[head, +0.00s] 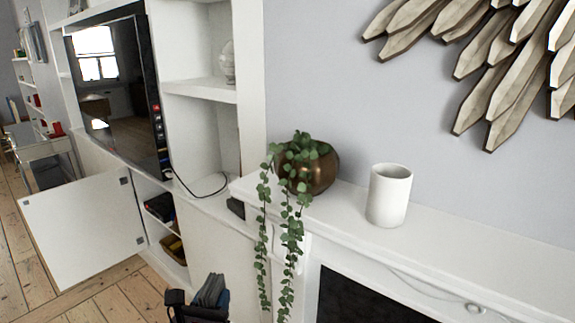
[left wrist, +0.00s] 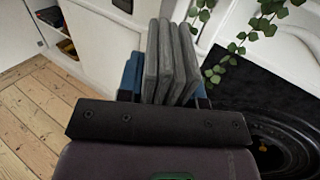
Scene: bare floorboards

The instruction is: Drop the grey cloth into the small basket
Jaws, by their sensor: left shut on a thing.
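My left gripper (head: 200,306) shows at the bottom of the head view, in front of the white cabinet. It is shut on the grey cloth (head: 210,288), which stands up in folds from the jaws. In the left wrist view the folded cloth (left wrist: 172,62) rises between the blue fingers (left wrist: 130,76). A small yellow-brown thing (head: 174,248) lies on the low shelf of the open cabinet; I cannot tell whether it is the small basket. My right gripper is not in view.
The cabinet door (head: 85,228) stands open at the left. A trailing plant in a brass pot (head: 318,174) and a white cup (head: 389,195) stand on the mantel (head: 450,240). A dark fireplace opening (head: 360,300) is below. Floorboards (head: 120,302) at lower left are clear.

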